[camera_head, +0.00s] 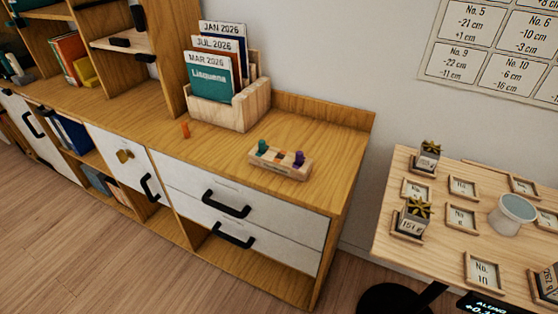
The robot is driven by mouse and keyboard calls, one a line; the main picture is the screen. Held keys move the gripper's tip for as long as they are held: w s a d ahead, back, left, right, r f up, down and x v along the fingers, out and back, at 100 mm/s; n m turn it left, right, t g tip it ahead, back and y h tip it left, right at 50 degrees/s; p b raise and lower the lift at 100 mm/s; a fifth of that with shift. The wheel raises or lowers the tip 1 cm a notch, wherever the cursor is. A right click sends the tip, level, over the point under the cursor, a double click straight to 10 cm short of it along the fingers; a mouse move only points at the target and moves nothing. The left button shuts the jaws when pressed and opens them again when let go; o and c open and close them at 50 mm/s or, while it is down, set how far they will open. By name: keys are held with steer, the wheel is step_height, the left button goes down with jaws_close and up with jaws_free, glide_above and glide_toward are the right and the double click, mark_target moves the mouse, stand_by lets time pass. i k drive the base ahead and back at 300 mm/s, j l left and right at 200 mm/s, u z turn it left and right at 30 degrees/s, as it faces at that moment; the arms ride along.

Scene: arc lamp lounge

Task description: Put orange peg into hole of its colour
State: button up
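My gripper is not in view.
The folder box (229,107) stands behind, against the wall. Open cabinet top (220,145) lies between peg and block. Drawers with black handles (226,205) are below. A bookshelf (90,40) rises at left. A separate table (400,185) with small frames and boxes stands at right.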

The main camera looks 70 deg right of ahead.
mark_target(281, 162)
steer(key=i+l+z, duration=0.2)
steer(key=i+z, duration=0.9)
